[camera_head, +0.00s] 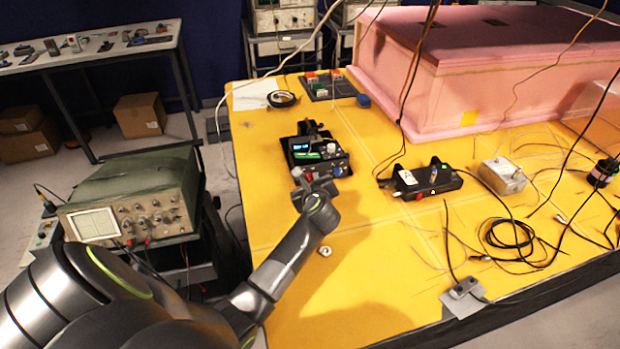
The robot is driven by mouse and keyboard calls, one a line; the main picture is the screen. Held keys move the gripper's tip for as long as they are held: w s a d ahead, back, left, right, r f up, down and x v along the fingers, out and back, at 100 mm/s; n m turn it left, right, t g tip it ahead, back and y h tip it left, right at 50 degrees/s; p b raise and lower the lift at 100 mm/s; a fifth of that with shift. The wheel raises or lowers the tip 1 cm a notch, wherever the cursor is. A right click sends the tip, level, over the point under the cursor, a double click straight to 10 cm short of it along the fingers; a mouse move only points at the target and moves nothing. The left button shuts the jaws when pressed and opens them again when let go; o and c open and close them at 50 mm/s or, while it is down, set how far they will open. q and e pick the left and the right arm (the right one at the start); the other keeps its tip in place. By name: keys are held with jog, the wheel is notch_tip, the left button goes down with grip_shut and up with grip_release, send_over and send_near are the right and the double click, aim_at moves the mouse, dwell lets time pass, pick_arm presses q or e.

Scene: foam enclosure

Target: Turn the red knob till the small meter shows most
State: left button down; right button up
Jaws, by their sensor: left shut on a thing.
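A small black instrument (335,161) stands on the yellow table, with a lit blue-white display, a green board and several small knobs on it. The display may be the small meter (299,147), but its reading is too small to tell. The red knob (308,177) shows as a small red spot at the instrument's front left edge. My left gripper (304,178) reaches in from the lower left and is shut on the red knob, its fingers partly hiding it. My right gripper is not in view.
A large pink foam enclosure (480,70) fills the back right. A green oscilloscope (130,200) stands left of the table.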

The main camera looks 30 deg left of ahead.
pick_arm(q)
jog(key=shift+w+d+r+m+g+y+p, duration=0.1)
jog(key=shift+m+g+y+p, duration=0.2)
jog(key=shift+m, duration=0.3)
jog(key=shift+w+m+g+y+p, duration=0.1)
jog(key=shift+m+g+y+p, duration=0.1)
jog(key=shift+m+g+p, duration=0.3)
jog(key=shift+m+g+y, duration=0.3)
jog(key=shift+m+y, duration=0.1)
jog(key=shift+m, duration=0.6)
jog(key=shift+d, duration=0.1)
jog(key=c, duration=1.3)
grip_release()
jog(key=shift+o, duration=0.2)
jog(key=shift+d, duration=0.1)
